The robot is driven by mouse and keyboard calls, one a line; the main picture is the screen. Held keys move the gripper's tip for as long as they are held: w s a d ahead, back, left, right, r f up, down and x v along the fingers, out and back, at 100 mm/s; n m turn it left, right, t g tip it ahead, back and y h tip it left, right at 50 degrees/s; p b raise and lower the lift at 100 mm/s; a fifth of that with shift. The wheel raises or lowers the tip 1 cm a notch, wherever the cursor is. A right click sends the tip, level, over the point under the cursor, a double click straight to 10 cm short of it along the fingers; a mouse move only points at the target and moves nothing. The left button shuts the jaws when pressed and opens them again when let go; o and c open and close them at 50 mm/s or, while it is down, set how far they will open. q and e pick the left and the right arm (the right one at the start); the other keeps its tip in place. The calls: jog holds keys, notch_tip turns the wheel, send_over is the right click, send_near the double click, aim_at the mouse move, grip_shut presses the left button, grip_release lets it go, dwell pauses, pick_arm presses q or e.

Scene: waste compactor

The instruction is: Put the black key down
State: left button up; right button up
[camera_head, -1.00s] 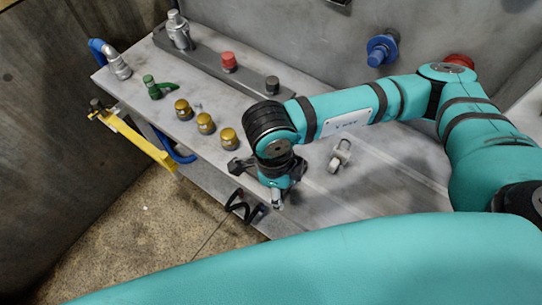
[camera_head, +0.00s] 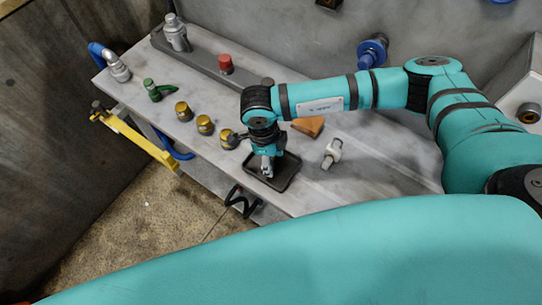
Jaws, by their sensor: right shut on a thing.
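My right gripper (camera_head: 267,172) points down over a small black tray (camera_head: 285,183) near the front edge of the grey metal worktop (camera_head: 375,170). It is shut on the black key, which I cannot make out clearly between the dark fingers. I cannot tell whether the key touches the tray. My left gripper is not in view.
Several brass knobs (camera_head: 205,125), a green lever (camera_head: 155,91) and a red button (camera_head: 226,64) stand left and behind. A brown block (camera_head: 310,127) and a white fitting (camera_head: 332,153) lie to the right. A yellow bar (camera_head: 135,137) runs along the left edge.

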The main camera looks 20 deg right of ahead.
jog(key=shift+f, duration=0.2)
jog(key=o, duration=0.8)
jog(key=shift+r, duration=0.1)
jog(key=shift+o, duration=0.2)
jog(key=shift+r, duration=0.25)
jog(key=shift+w+r, duration=0.1)
jog(key=shift+r, duration=0.2)
notch_tip(320, 180, up, 11)
jog(key=a+b, duration=0.1)
jog(key=b, duration=0.1)
jog(key=shift+w+b, duration=0.25)
jog(key=shift+b, duration=0.05)
jog(key=shift+s+a, duration=0.1)
